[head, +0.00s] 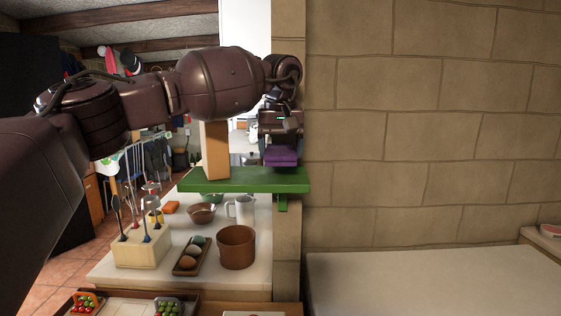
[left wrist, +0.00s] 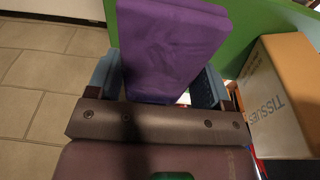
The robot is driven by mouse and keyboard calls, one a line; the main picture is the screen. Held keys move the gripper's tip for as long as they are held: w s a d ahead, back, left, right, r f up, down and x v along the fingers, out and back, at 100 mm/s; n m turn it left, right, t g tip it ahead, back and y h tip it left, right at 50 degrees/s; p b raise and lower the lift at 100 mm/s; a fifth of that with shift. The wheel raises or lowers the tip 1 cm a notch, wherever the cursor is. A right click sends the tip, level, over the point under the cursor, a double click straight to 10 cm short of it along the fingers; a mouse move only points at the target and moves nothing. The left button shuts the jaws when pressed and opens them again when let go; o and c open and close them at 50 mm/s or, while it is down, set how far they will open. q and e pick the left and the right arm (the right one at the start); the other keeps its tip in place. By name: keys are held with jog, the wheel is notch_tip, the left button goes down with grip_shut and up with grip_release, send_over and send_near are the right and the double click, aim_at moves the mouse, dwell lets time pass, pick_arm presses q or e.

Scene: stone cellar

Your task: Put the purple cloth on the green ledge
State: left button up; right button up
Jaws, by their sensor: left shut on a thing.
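The purple cloth (head: 281,157) is a folded block held in my left gripper (head: 281,148), just over the right end of the green ledge (head: 235,182) in the head view. I cannot tell whether the cloth touches the ledge. In the left wrist view the cloth (left wrist: 170,48) sits between the two blue-grey fingers of the left gripper (left wrist: 158,88), which is shut on it. The green ledge (left wrist: 238,45) shows behind and to the right of the cloth there. My right gripper is in neither view.
A tan tissue box (head: 214,150) stands on the ledge left of the cloth; it also shows in the left wrist view (left wrist: 285,95). A stone wall (head: 430,120) rises right.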

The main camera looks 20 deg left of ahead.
aim_at(280, 150)
pick_arm(q)
jog(key=shift+w, duration=0.2)
notch_tip(280, 150, down, 4)
jog(key=shift+a+r, duration=0.1)
jog(key=shift+r, duration=0.1)
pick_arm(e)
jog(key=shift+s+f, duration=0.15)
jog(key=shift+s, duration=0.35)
pick_arm(q)
jog(key=shift+f, duration=0.1)
jog(key=o, duration=0.9)
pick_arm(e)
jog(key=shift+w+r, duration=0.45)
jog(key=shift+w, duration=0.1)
